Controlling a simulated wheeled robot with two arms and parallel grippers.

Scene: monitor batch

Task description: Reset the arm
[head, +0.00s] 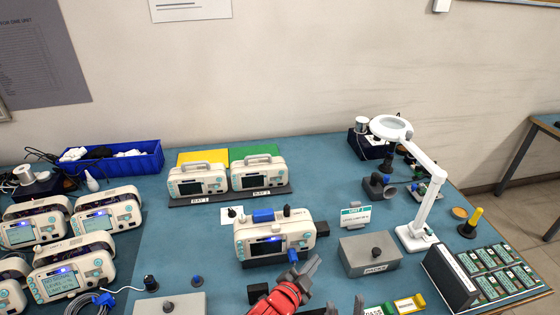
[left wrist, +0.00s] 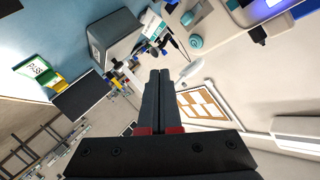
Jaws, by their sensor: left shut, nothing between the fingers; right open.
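My left gripper (head: 314,264) is shut and empty, with its red wrist coming in from the bottom of the head view. It is just right of and in front of the central white monitor (head: 272,240). In the left wrist view its two dark fingers (left wrist: 159,75) lie together with nothing between them. My right gripper (head: 345,306) shows only as grey fingertips at the bottom edge of the head view. The fingertips are apart and nothing is seen between them. The rest of the right arm is out of frame.
Two monitors (head: 257,175) stand on a dark tray at the back. A grey box (head: 370,253) is right of my left gripper. A magnifier lamp (head: 424,215), circuit-board rack (head: 490,272) and blue bin (head: 150,160) surround the workspace. More monitors crowd the left.

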